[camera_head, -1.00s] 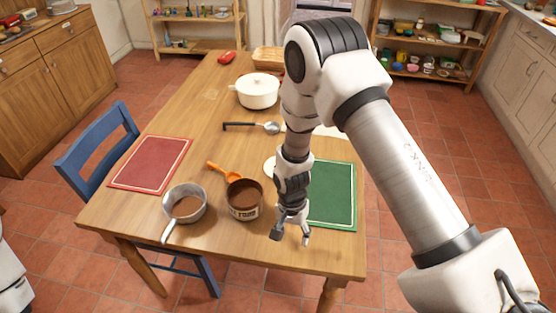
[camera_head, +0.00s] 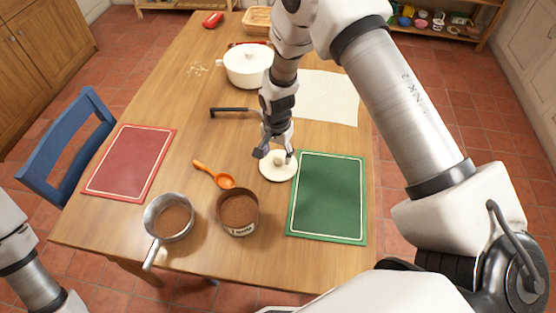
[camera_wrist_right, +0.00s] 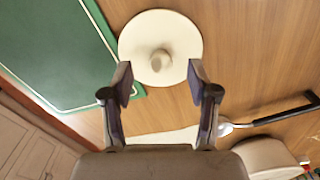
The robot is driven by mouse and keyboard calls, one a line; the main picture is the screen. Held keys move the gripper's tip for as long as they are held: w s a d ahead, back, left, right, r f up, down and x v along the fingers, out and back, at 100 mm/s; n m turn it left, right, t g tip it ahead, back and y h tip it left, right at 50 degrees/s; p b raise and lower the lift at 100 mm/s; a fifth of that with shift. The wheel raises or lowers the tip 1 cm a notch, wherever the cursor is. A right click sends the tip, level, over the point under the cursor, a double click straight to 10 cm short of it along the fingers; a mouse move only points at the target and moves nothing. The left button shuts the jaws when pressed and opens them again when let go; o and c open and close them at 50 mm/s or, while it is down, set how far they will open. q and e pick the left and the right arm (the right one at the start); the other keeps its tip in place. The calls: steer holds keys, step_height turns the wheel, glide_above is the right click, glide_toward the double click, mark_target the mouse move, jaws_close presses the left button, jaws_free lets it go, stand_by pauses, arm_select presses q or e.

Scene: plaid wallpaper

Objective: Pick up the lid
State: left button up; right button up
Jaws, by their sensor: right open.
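The lid (camera_head: 268,173) is a round cream disc with a knob in its middle. It lies flat on the wooden table, left of the green mat's upper corner. In the right wrist view the lid (camera_wrist_right: 185,38) is at the top, its knob just beyond the fingertips. My right gripper (camera_head: 274,155) is open and empty, pointing down over the lid's far side. In the wrist view its fingers (camera_wrist_right: 160,76) are spread, with the knob roughly centred between their lines. The height above the lid is hard to tell. My left gripper is out of view.
An open brown can (camera_head: 238,213), an orange scoop (camera_head: 226,181) and a saucepan (camera_head: 168,222) stand nearby. The green mat (camera_head: 327,197) is close on the right, the red mat (camera_head: 130,162) far left. A white pot (camera_head: 248,70) and black-handled ladle (camera_head: 230,110) lie beyond.

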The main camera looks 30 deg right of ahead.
mark_target(278, 160)
steer(key=f, duration=0.3)
steer(key=d+f, duration=0.1)
steer(key=shift+w+f+p, duration=0.2)
steer(key=shift+w+p, duration=0.2)
steer(key=shift+s+a+r, duration=0.1)
steer(key=shift+a, duration=0.1)
steer(key=c, duration=1.1)
steer(key=shift+o, duration=0.2)
steer(key=shift+r, duration=0.1)
